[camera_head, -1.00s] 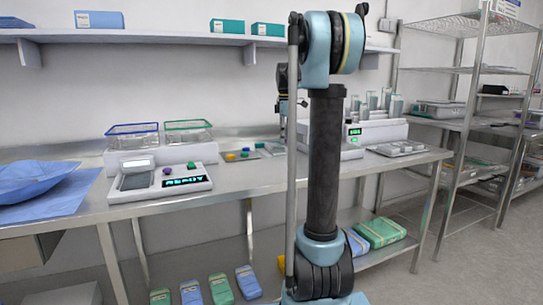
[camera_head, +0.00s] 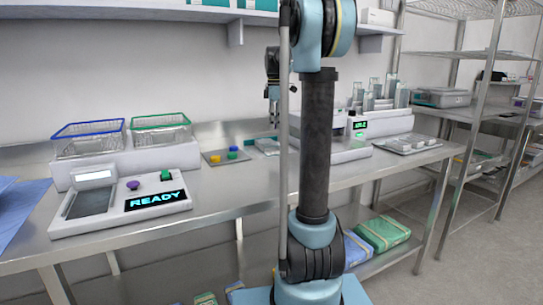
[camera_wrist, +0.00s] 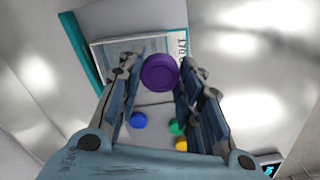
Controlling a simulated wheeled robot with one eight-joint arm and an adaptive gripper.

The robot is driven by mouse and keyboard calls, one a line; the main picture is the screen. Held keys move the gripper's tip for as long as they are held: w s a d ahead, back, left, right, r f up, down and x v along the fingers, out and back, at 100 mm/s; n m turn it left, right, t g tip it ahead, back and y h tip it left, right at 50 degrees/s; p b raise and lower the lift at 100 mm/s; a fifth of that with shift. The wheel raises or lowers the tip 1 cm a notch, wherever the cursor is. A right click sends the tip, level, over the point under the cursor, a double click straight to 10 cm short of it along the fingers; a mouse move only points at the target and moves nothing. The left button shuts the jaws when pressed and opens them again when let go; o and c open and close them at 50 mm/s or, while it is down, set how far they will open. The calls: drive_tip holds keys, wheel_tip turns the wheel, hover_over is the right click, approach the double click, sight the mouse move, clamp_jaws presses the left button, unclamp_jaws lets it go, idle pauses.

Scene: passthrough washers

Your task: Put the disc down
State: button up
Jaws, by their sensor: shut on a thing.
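My gripper (camera_wrist: 160,78) is shut on a purple disc (camera_wrist: 160,72), with one finger on each side of it. In the head view my gripper (camera_head: 273,112) points down above the back of the bench, partly beside my own arm; the disc is too small to make out there. Below the disc in the wrist view is a flat teal-edged panel (camera_wrist: 108,52) with dark lettering. A blue disc (camera_wrist: 138,120), a green disc (camera_wrist: 174,127) and a yellow disc (camera_wrist: 181,145) lie lower down, apart from the held disc.
On the steel bench (camera_head: 225,195) stand a white device with a READY display (camera_head: 155,200), a blue-rimmed basket (camera_head: 90,138) and a green-rimmed basket (camera_head: 160,133). A grey plate (camera_head: 213,158) carries the loose discs. A white machine (camera_head: 375,130) with glass cylinders stands right of my arm.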

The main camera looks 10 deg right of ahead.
sight(275, 154)
drive_tip(key=shift+a, duration=0.3)
drive_tip(key=shift+m, duration=0.3)
drive_tip(key=m, duration=0.2)
drive_tip(key=s+m, duration=0.2)
drive_tip(key=m, duration=0.1)
drive_tip(key=shift+a+m, duration=0.1)
drive_tip(key=shift+m, duration=0.2)
drive_tip(key=shift+s+f+m, duration=0.35)
drive_tip(key=shift+f+m, duration=1)
drive_tip(key=shift+f, duration=0.35)
drive_tip(key=shift+s+f+m, duration=0.4)
drive_tip(key=shift+f+m, duration=0.9)
drive_tip(key=shift+f, duration=0.35)
drive_tip(key=shift+s+f+m, duration=0.35)
drive_tip(key=shift+f+m, duration=1)
drive_tip(key=shift+f, duration=0.35)
